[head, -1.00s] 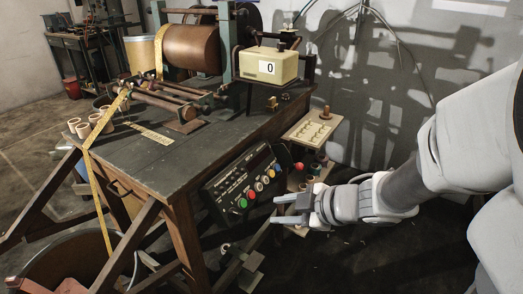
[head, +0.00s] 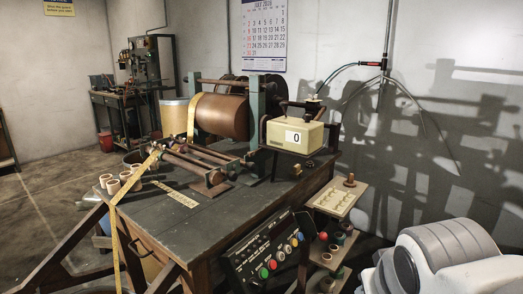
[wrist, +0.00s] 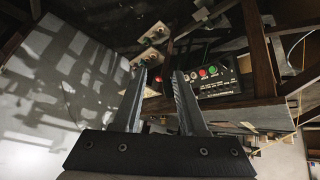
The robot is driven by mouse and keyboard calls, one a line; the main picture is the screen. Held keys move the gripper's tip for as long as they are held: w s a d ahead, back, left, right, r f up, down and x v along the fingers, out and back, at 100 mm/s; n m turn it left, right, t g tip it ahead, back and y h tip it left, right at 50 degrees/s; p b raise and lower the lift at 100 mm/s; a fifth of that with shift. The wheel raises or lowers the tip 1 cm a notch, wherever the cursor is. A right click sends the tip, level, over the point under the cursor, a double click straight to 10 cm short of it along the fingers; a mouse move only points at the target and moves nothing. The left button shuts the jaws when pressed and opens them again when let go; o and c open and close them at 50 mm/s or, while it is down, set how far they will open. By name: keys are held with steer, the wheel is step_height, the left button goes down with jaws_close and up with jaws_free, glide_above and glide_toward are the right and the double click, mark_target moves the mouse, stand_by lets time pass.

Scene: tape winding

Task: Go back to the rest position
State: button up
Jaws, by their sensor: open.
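My gripper (wrist: 163,92) shows in the wrist view with its two fingers apart and nothing between them. Beyond the fingertips are the control panel (wrist: 218,78) with coloured buttons and a small shelf stand, both some distance off. In the head view my gripper is out of sight; only a white part of my arm shows at the lower right. The winding machine's brown drum (head: 222,115) sits on the dark table (head: 150,215), with a yellow tape (head: 115,225) hanging over the front edge. The counter box (head: 294,136) reads 0.
The control panel (head: 268,252) is on the table's front right side. The shelf stand (head: 336,198) holding small spools is right of it, close to my arm. Several pale rings (head: 113,187) lie at the table's left. The grey wall (head: 440,130) is behind.

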steer(key=s+a+r+g+y+p, duration=0.1)
steer(key=s+a+r+y+p, duration=0.1)
steer(key=s+a+p, duration=0.15)
step_height(320, 180, up, 23)
steer(key=p, duration=2.2)
